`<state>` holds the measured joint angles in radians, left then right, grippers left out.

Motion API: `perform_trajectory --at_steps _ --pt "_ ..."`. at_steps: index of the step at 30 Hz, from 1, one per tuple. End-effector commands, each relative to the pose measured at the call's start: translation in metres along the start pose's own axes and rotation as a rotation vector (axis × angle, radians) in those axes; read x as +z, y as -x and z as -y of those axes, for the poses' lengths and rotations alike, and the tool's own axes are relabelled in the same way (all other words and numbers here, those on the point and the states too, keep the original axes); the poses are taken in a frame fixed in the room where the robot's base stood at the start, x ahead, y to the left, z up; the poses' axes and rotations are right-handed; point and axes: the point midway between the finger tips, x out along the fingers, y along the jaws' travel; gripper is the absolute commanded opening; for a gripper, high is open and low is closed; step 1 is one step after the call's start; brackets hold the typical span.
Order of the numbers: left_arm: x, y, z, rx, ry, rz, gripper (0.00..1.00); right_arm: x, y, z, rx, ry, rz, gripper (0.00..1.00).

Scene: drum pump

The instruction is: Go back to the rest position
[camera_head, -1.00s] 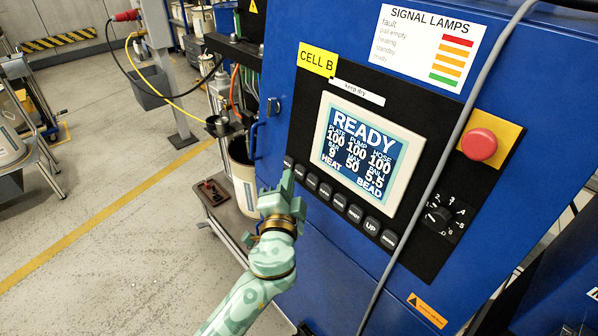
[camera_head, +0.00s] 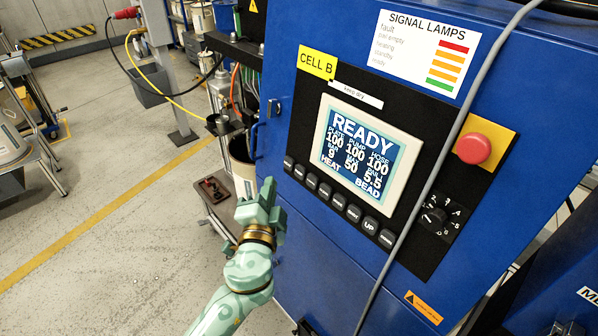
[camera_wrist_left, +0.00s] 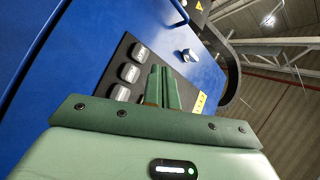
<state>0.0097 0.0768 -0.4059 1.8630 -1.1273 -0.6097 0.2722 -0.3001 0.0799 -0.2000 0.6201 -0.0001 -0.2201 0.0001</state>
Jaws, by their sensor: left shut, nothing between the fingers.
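My left gripper (camera_head: 268,193) is in front of the blue cabinet (camera_head: 320,262), below and left of the row of black buttons (camera_head: 338,201). Its fingers are shut and hold nothing. In the left wrist view, the shut fingers (camera_wrist_left: 162,88) point up along the cabinet front, with some of the buttons (camera_wrist_left: 130,73) beside them. A gap between gripper and buttons shows in the head view. The display (camera_head: 364,148) above the buttons reads READY. My right gripper is not in either view.
A red push button (camera_head: 473,148) on a yellow plate and a rotary dial (camera_head: 434,216) are on the panel's right. A grey hose (camera_head: 427,188) hangs across the panel. A drum (camera_head: 242,169) on a low cart stands left of the cabinet. The floor at left is largely clear.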

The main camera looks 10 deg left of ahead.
Motion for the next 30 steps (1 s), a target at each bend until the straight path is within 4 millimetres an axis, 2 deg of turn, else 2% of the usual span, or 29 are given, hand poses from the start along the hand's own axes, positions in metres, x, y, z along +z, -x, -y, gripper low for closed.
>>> perform_trajectory --at_steps 12,14,17,20,21,22,24,26,27,29,30 --pt "-0.001 0.000 0.000 0.000 -0.007 -0.002 0.00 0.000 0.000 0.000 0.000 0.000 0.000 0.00" --pt "-0.003 0.000 -0.007 0.026 0.004 -0.018 0.00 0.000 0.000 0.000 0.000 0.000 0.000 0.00" --pt "0.008 0.001 -0.048 0.140 0.044 -0.013 0.00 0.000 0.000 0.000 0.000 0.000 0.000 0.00" --pt "0.040 0.012 -0.116 0.314 0.106 0.036 0.00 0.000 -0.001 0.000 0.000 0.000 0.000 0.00" --pt "0.057 0.022 -0.147 0.390 0.135 0.069 0.00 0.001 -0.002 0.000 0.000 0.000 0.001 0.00" --pt "0.071 0.032 -0.170 0.447 0.161 0.097 0.00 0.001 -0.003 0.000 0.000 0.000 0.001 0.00" --pt "0.103 0.060 -0.220 0.567 0.218 0.171 0.00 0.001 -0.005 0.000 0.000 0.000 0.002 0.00" --pt "0.132 0.090 -0.258 0.661 0.270 0.244 0.00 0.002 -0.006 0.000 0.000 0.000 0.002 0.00" --pt "0.150 0.113 -0.281 0.717 0.305 0.296 0.00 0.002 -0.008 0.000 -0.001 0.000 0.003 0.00" --pt "0.178 0.150 -0.311 0.795 0.355 0.382 0.00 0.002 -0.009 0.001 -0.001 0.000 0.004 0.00" --pt "0.196 0.177 -0.330 0.842 0.390 0.442 0.00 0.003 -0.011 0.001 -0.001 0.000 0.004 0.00"
